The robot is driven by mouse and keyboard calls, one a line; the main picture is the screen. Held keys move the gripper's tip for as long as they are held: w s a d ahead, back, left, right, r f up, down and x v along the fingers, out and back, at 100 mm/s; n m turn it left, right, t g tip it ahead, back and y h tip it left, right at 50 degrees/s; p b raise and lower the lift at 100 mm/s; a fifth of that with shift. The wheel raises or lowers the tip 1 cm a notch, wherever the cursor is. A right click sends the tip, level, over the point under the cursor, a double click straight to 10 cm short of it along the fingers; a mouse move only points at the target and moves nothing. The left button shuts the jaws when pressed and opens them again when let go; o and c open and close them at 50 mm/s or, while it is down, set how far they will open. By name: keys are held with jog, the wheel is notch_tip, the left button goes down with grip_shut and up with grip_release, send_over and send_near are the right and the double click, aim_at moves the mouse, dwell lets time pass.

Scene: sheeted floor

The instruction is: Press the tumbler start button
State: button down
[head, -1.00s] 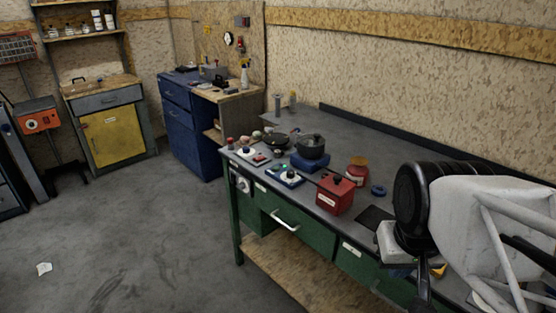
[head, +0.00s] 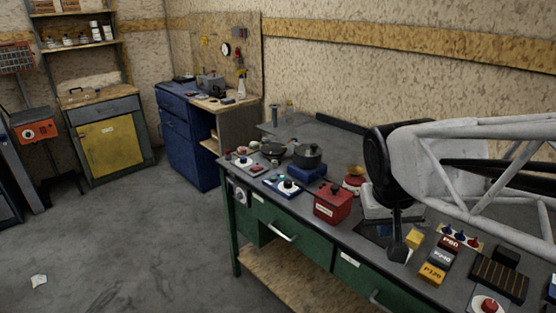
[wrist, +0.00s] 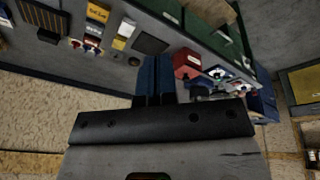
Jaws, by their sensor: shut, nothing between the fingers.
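No control in view is readable as the tumbler start button, so I cannot tell which one it is. One round red button (head: 489,305) on a pale base is partly cut off at the lower right of the head view. A red labelled box (head: 331,205) stands at the bench's front edge, left of my arm. Two small control boxes with round knobs, one blue (head: 288,187) and one pale (head: 243,163), are farther left. My gripper (wrist: 155,62) shows in the wrist view with its blue fingers together and empty, above the bench.
The green bench (head: 305,245) also holds a dark pot (head: 308,156), a black pan (head: 273,149), yellow and dark labelled blocks (head: 433,273), and a black slotted tray (head: 499,281). A wall runs behind the bench. The floor at the left is mostly clear.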

jog(key=w+a+r+h, duration=0.2)
jog(key=w, duration=1.5)
jog(key=n+t+h, duration=0.2)
jog(key=n+t, duration=0.1)
jog(key=t, duration=0.2)
send_over(272, 177)
notch_tip(272, 177, down, 16)
jog(key=f, duration=0.1)
jog(key=shift+s+r, duration=0.15)
jog(key=shift+r, duration=0.1)
jog(key=shift+f, duration=0.25)
jog(key=shift+f, duration=4.15)
jog(key=shift+f, duration=0.6)
